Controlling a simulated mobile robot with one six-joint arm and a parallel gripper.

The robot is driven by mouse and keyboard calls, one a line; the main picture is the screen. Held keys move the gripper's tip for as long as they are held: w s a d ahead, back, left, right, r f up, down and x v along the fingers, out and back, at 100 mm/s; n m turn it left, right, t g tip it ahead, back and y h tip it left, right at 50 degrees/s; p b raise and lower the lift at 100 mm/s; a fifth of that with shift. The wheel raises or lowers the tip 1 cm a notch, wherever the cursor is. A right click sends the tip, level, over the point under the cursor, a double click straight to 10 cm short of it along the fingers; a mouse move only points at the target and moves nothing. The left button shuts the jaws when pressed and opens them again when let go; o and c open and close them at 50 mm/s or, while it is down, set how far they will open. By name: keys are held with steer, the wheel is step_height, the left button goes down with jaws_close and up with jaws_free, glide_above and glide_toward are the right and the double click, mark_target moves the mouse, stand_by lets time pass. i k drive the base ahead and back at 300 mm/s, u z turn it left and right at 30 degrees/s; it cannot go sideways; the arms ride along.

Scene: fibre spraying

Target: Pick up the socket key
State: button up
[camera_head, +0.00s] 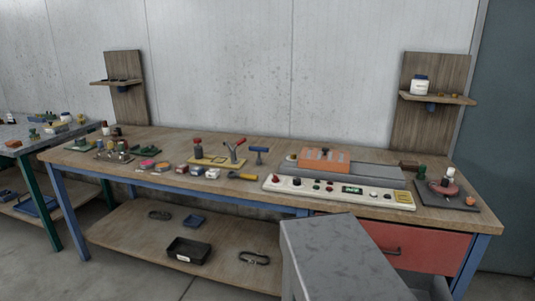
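A small T-shaped tool with a blue crossbar (259,150) stands upright near the middle of the wooden workbench (225,143). It may be the socket key, but it is too small to be sure. A short tool with a yellow handle (246,176) lies near the bench's front edge, left of the control panel. My gripper is not in view, so its state and its distance from these tools do not show.
A yellow-based fixture (207,160) stands left of the T-shaped tool. The white control panel (338,190) and an orange-topped machine (325,160) fill the bench to the right. Several small parts crowd the left. A lower shelf (130,225) holds a black tray (188,250).

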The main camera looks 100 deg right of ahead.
mark_target(259, 162)
steer(key=z, duration=0.05)
steer(key=k, duration=2.25)
steer(key=z, duration=0.9)
steer(key=i, duration=1.6)
